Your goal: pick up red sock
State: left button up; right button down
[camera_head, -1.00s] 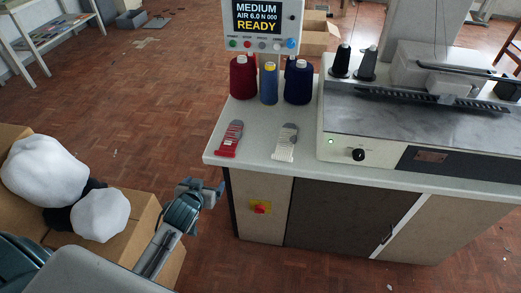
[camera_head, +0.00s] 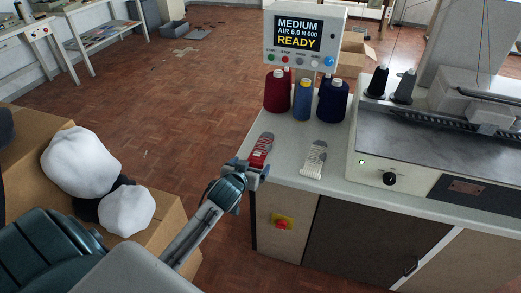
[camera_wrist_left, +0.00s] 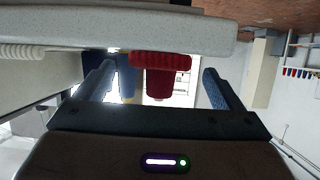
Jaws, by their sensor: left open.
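The red sock (camera_head: 262,148), with grey at its far end, lies on the left front part of the white table (camera_head: 285,178). In the head view my left gripper (camera_head: 258,171) is at the table's left edge, just in front of the sock's near end. In the left wrist view its two fingers stand apart, and the red sock (camera_wrist_left: 160,75) shows between them, projecting at the table edge (camera_wrist_left: 120,30). The gripper (camera_wrist_left: 157,75) is open; I see no finger closed on the sock. My right gripper is not in view.
A white sock (camera_head: 314,160) lies right of the red one. Red (camera_head: 278,92), blue (camera_head: 302,102) and navy (camera_head: 333,102) thread cones stand behind under a display (camera_head: 300,35). A machine (camera_head: 430,145) fills the right. White bundles (camera_head: 80,160) sit on cardboard boxes at left.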

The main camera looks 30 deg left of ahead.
pick_arm(q)
jog(key=shift+x, duration=1.05)
jog(key=shift+c, duration=0.2)
jog(key=c, duration=1)
jog(key=shift+r, duration=0.15)
